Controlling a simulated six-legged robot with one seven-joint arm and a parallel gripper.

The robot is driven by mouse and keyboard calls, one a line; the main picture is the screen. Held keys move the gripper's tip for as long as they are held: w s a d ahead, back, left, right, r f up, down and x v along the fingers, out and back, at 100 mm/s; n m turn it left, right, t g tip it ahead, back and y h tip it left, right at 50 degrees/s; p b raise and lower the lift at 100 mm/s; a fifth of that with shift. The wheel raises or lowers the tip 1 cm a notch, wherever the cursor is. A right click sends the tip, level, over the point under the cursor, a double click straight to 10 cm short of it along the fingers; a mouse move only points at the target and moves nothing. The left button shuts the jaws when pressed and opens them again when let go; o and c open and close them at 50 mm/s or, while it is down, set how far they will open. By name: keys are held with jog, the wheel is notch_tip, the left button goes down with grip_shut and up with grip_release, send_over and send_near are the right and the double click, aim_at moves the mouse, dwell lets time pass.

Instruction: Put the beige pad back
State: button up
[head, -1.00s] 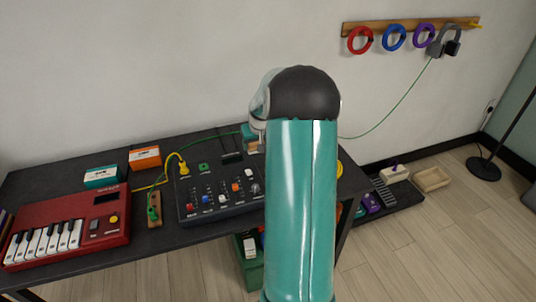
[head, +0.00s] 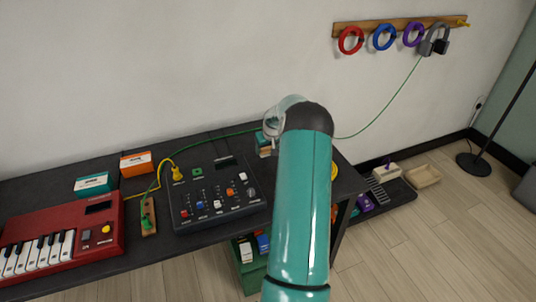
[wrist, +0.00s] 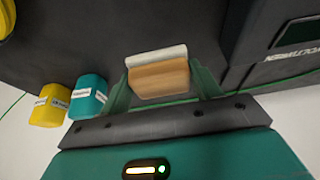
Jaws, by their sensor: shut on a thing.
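The beige pad (wrist: 158,76), a tan block with a pale grey-white layer along one edge, sits between the fingers of my gripper (wrist: 162,82) in the wrist view. My gripper is shut on it. In the head view the pad (head: 265,151) shows small beside my arm, at the right part of the dark desk (head: 110,218), to the right of the mixer (head: 215,190). My arm hides much of this area. I cannot tell whether the pad touches the desk top.
A yellow jar (wrist: 50,105) and a teal jar (wrist: 88,97) stand close by in the wrist view. A green cable (head: 385,110) runs along the wall. A red keyboard (head: 60,240) is at left.

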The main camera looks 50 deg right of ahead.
aim_at(268, 153)
jog(key=shift+d+f, duration=0.4)
jog(key=shift+f, duration=1.6)
jog(key=shift+f, duration=0.2)
jog(key=o, duration=0.9)
jog(key=shift+r, duration=0.1)
